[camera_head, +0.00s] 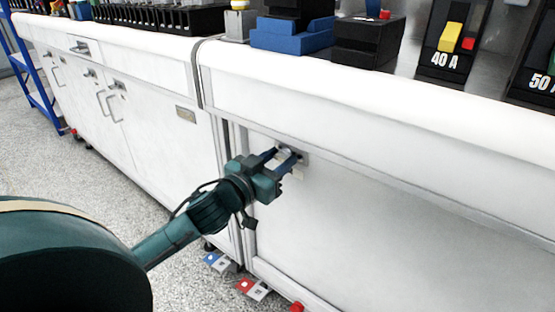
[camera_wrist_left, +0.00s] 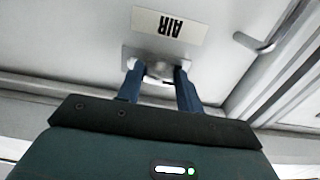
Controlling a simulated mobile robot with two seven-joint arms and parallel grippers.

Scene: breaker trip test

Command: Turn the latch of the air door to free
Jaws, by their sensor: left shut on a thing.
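My left gripper (camera_head: 287,158) reaches the front of the white cabinet, near the top left of its right-hand door panel. In the left wrist view its two blue fingers (camera_wrist_left: 159,82) are shut on the latch (camera_wrist_left: 158,70), a small metal piece on a grey plate. An upside-down label reading AIR (camera_wrist_left: 168,25) is fixed on the white air door (camera_wrist_left: 85,45) beside the latch. In the head view the fingers mostly hide the latch, and its turned position cannot be told. My right gripper is not in view.
A metal handle (camera_wrist_left: 255,43) stands out from the panel close to the fingers. Blue and red pedals (camera_head: 252,288) sit low by the floor. The floor at left is clear.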

